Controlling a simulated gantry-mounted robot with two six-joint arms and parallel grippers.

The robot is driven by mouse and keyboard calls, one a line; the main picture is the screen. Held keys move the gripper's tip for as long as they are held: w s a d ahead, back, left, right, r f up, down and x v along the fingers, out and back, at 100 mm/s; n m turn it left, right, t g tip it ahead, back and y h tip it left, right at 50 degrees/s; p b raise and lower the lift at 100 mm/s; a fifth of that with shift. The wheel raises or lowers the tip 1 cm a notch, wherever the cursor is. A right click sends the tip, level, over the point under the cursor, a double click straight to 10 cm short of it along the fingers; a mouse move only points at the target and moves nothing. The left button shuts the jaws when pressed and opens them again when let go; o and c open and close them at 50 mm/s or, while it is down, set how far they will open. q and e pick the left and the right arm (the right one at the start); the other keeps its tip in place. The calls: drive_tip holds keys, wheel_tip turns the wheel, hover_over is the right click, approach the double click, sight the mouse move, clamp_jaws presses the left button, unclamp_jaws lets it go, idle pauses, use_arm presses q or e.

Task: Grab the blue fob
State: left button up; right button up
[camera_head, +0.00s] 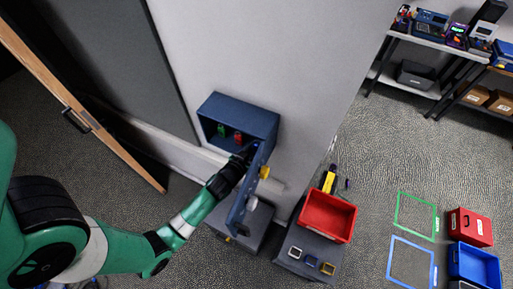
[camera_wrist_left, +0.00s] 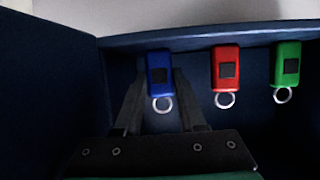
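The blue fob (camera_wrist_left: 160,76) hangs at the left of a row inside the dark blue wall cabinet (camera_head: 240,107), with a metal ring below it. My left gripper (camera_wrist_left: 161,75) reaches into the cabinet and is open, one finger on each side of the blue fob. I cannot tell whether either finger touches it. In the head view my left gripper (camera_head: 243,159) is at the cabinet's right side and mostly hides the blue fob. The red fob (camera_wrist_left: 226,69) and the green fob (camera_wrist_left: 287,64) hang to the right in the wrist view. My right gripper is not seen.
The cabinet door (camera_head: 242,200) stands open close beside my left gripper. Below are a red bin (camera_head: 327,216) and a grey stand with small square frames. A red box (camera_head: 470,227) and a blue bin (camera_head: 474,264) are on the floor at right. Shelves stand at the back right.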

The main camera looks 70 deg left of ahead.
use_arm(q)
clamp_jaws()
